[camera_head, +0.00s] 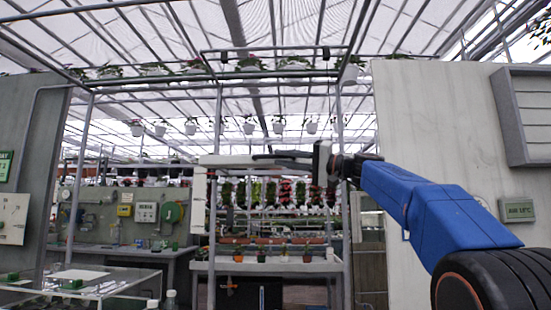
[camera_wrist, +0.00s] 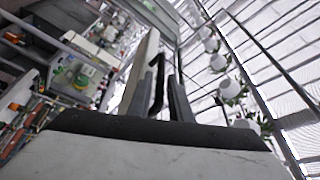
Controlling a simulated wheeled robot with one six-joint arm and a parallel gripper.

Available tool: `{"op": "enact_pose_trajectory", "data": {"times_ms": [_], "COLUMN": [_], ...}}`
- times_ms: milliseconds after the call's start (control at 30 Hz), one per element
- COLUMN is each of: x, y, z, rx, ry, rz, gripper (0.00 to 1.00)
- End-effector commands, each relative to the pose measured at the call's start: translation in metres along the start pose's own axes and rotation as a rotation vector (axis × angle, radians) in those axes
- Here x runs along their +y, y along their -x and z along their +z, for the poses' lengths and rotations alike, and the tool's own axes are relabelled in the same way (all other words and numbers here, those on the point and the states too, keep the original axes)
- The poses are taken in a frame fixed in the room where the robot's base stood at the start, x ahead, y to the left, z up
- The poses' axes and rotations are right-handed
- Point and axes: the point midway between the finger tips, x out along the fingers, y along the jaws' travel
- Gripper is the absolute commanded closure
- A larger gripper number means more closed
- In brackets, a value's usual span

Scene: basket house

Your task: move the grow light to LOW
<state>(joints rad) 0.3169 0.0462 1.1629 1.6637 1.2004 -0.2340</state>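A pale bar-shaped fixture, which may be the grow light, spans the frame in the middle of the head view, with a horizontal top (camera_head: 228,159) and a white upright part (camera_head: 199,204) at its left end. No LOW mark is readable. My gripper (camera_head: 256,157) reaches left, and its dark fingers overlap the top bar; contact cannot be told. In the wrist view my gripper (camera_wrist: 165,75) points forward beside a long pale bar (camera_wrist: 146,62). A narrow gap shows between the finger shapes; whether anything is held is unclear.
A panel with meters (camera_head: 145,212) is at left, above a glass-topped table (camera_head: 80,283). A pale wall (camera_head: 425,125) stands close at right. Hanging pots (camera_head: 249,128) are overhead.

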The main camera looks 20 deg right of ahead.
Motion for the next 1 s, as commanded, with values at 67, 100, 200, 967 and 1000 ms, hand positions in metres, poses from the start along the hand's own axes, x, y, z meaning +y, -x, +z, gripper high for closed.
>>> {"op": "enact_pose_trajectory", "data": {"times_ms": [67,100,200,967,1000], "x": [0.0,0.0,0.0,0.001,0.002], "y": [-0.012,-0.016,-0.025,-0.032,-0.031], "z": [0.0,0.0,0.0,0.0,0.001], "rx": [-0.001,-0.002,-0.001,0.001,0.001], "ry": [-0.001,-0.001,-0.001,-0.001,-0.001], "rz": [-0.001,-0.001,-0.001,0.0,0.0], "gripper": [0.81,0.81,0.81,1.0,1.0]}}
